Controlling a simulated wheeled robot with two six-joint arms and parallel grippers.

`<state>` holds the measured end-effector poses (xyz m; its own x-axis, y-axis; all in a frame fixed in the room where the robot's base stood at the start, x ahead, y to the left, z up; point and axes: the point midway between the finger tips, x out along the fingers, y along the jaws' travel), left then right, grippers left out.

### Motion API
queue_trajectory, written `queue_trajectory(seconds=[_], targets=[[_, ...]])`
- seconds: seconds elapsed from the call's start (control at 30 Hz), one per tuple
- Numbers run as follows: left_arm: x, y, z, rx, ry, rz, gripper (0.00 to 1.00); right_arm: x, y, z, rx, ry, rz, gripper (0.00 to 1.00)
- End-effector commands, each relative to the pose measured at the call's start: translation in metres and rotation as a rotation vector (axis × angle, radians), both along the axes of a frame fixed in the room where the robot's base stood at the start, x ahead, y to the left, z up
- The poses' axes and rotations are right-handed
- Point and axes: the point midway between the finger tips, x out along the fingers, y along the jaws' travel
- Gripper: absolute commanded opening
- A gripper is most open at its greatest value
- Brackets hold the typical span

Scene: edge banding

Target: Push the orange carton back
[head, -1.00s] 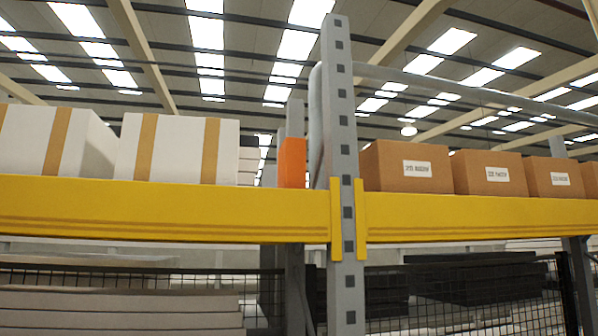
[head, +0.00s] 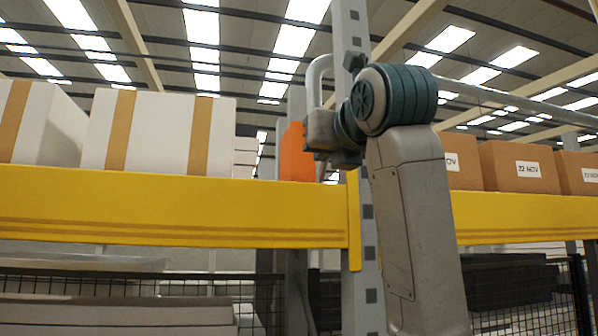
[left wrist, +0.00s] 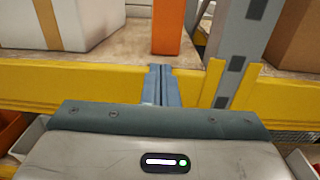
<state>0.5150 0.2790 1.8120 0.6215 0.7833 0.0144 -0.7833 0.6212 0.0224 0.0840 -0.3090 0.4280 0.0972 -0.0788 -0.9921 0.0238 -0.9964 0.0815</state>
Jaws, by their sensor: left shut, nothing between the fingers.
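The orange carton (head: 292,152) stands on the rack shelf behind the yellow beam, left of the grey upright. In the head view my left gripper (head: 328,158) is raised near the carton's right side and partly covers it; its fingers are hard to make out there. In the left wrist view the fingers (left wrist: 161,84) are together and empty, in front of the yellow beam. The orange carton (left wrist: 168,28) shows just beyond their tips, with a gap in the picture and its top cut off. My right gripper is not in view.
The yellow beam (head: 150,208) runs along the shelf front. The grey upright (left wrist: 245,45) stands right of the carton. White boxes with tan bands (head: 150,130) stand to the left. Labelled brown boxes (head: 515,165) stand to the right. Bare shelf shows beside the carton.

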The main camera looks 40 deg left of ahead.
Motion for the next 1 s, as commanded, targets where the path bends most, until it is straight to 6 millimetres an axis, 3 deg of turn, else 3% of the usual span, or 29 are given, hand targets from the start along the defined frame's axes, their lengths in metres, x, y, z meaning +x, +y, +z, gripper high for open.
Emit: queue_trajectory(seconds=[0.1,0.27,0.73,1.0], targets=[[-0.012,-0.011,0.011,-0.025,-0.006,-0.055,0.0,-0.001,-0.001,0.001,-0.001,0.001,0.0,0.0],[-0.008,-0.006,0.015,-0.034,-0.001,-0.068,0.0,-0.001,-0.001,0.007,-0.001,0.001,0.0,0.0],[0.055,0.066,0.017,-0.032,0.001,-0.061,0.0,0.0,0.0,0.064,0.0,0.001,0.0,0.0],[0.076,0.087,0.014,-0.031,-0.002,-0.064,0.0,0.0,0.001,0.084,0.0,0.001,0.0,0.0]])
